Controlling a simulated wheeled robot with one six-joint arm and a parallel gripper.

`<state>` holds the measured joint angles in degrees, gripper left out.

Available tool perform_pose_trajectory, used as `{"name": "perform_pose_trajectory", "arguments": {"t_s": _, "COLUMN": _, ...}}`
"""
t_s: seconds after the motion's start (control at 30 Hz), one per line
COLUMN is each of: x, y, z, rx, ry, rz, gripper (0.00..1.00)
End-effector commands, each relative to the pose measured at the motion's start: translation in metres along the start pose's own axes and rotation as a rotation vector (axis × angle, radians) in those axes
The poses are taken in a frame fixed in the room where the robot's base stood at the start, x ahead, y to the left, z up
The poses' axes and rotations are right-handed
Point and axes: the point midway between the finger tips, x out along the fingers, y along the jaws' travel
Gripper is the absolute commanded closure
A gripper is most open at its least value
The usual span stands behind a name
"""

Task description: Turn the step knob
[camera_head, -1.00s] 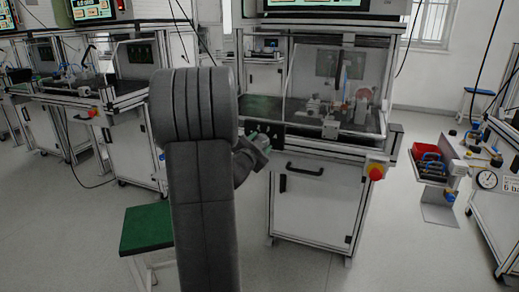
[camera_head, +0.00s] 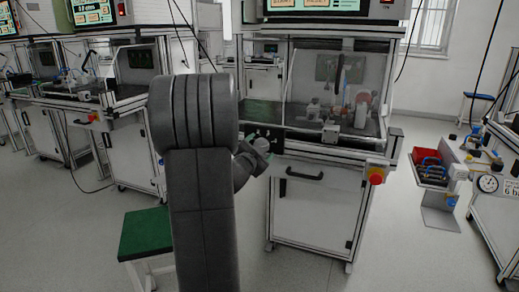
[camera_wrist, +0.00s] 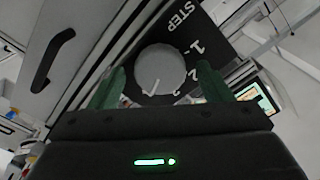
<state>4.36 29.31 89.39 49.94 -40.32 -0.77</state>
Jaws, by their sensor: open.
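The step knob (camera_wrist: 160,70) is a round grey knob with a light pointer line, on a black panel marked "STEP" with numbers around it. The pointer aims down and slightly left in the wrist view, near the lower numbers. My gripper (camera_wrist: 165,88) is open, with one green fingertip on each side of the knob in this view. I cannot tell whether the fingers touch it. In the head view my gripper (camera_head: 262,143) is at the front left of the central test station (camera_head: 318,205), and my arm hides part of the area.
A dark door handle (camera_wrist: 53,60) is left of the knob in the wrist view. In the head view, a red emergency button (camera_head: 376,176) sits at the station's right front. A green-topped stool (camera_head: 145,232) stands at lower left.

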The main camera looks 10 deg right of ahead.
Motion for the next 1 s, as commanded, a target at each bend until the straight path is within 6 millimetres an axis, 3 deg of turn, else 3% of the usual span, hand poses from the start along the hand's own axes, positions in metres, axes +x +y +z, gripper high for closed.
{"name": "perform_pose_trajectory", "arguments": {"t_s": 0.23, "x": -0.014, "y": -0.001, "z": -0.001, "rx": -0.001, "ry": -0.001, "rz": -0.001, "gripper": 0.28}}
{"name": "perform_pose_trajectory", "arguments": {"t_s": 0.7, "x": -0.114, "y": -0.002, "z": -0.001, "rx": 0.0, "ry": -0.002, "rz": -0.003, "gripper": 0.28}}
{"name": "perform_pose_trajectory", "arguments": {"t_s": 1.0, "x": -0.138, "y": 0.0, "z": 0.0, "rx": 0.0, "ry": 0.0, "rz": 0.0, "gripper": 0.28}}
